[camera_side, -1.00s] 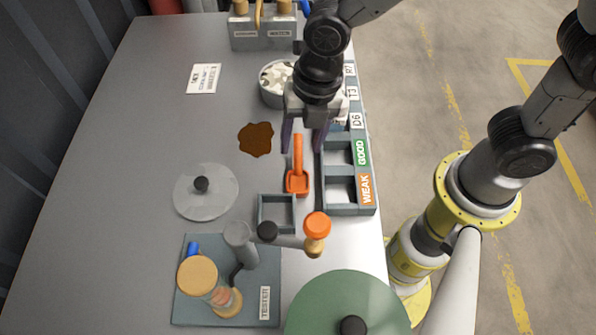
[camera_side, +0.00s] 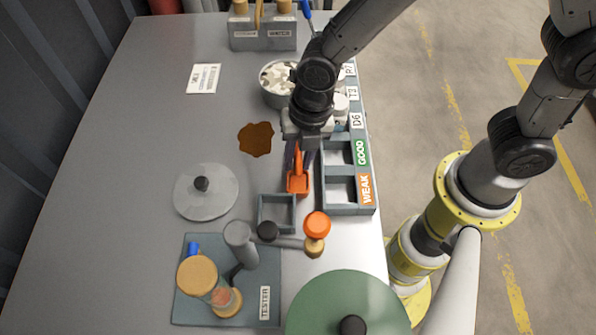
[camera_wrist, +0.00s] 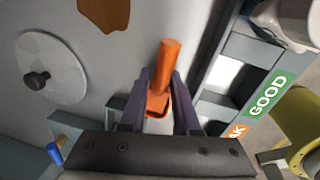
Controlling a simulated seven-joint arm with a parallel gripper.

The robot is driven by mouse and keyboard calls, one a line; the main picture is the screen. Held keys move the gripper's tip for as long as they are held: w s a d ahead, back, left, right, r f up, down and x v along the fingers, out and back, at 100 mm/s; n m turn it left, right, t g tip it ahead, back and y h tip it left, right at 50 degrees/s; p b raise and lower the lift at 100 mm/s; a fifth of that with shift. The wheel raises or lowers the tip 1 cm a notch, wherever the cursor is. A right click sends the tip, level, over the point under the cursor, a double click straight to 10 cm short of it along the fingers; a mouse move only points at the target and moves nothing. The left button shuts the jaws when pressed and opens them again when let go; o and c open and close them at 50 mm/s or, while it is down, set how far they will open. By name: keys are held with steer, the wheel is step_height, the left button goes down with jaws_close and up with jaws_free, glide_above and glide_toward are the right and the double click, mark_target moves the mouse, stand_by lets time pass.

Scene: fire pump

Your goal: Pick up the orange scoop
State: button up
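The orange scoop (camera_side: 298,184) lies on the grey table between the small square tray (camera_side: 276,213) and the labelled rack (camera_side: 350,206). My gripper (camera_side: 299,168) points down over it, with its dark fingers on either side of the handle. In the wrist view, the scoop (camera_wrist: 165,69) shows between the two purple-grey fingers (camera_wrist: 161,84), its handle sticking out past the tips. The gap between fingers and handle looks small. I cannot tell whether both fingers touch it. The scoop still appears to rest on the table.
The rack with GOOD and WEAK labels stands close on the right. A brown patch (camera_side: 256,139) and a round lid (camera_side: 205,190) lie left. The tester (camera_side: 240,245) and a green round lid (camera_side: 347,300) are in front.

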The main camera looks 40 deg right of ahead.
mark_target(296, 157)
jaws_close()
steer(key=shift+r, duration=0.1)
steer(key=shift+r, duration=0.45)
step_height(296, 157, up, 2)
steer(key=shift+r, duration=0.1)
steer(key=s+d+r, duration=0.8)
steer(key=s+r, duration=0.1)
steer(key=s, duration=0.2)
steer(key=shift+d+r, duration=0.2)
steer(key=shift+r, duration=0.2)
steer(key=shift+s, duration=0.1)
